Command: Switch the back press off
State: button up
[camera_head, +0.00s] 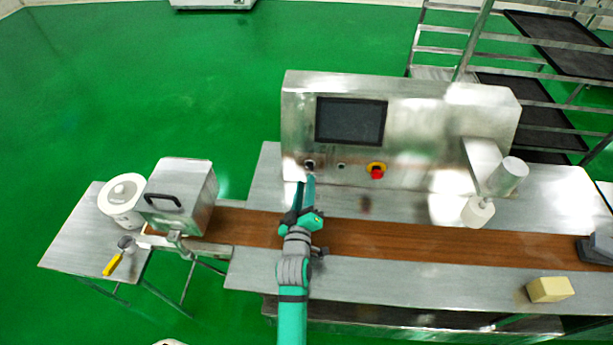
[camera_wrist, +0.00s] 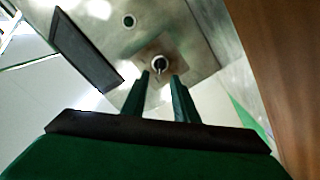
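The steel machine's upright panel (camera_head: 420,125) carries a dark screen (camera_head: 351,121) and a row of controls. No label naming the back press is readable. My gripper (camera_head: 305,183) is just in front of the left knob. In the wrist view the knob (camera_wrist: 160,63) has a dark ring and a light bar, just beyond the gap between my fingertips (camera_wrist: 160,75). The fingers are apart and hold nothing; contact cannot be told.
A brown conveyor belt (camera_head: 380,240) runs under my arm. A steel press head with a white cylinder (camera_head: 478,211) stands at the right. A boxy unit (camera_head: 181,197) and white drum (camera_head: 122,197) stand at the left. A yellow block (camera_head: 550,289) lies at the front right.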

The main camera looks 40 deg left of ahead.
jog(key=shift+v, duration=2.35)
